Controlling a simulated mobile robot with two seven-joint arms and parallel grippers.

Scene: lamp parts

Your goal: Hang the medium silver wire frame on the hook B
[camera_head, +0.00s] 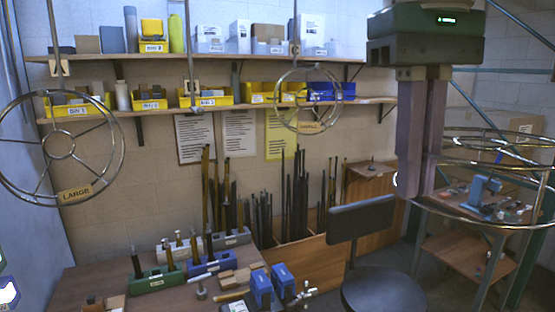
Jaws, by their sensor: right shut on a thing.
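My right gripper (414,192) reaches down from the top right, its fingers shut on the rim of a silver wire frame (515,162). The frame extends to the right of the fingers, with several rings and spokes. A large wire frame labelled LARGE (76,195) hangs at the left, and a smaller wire frame (307,100) hangs right of the bare hook. My left gripper is out of view.
Wall shelves (130,112) with yellow bins stand behind the hanging frames. A table (110,283) with blocks and tools is below. A dark chair (362,217) stands near the right gripper. A workbench (455,212) is at the right, behind the held frame.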

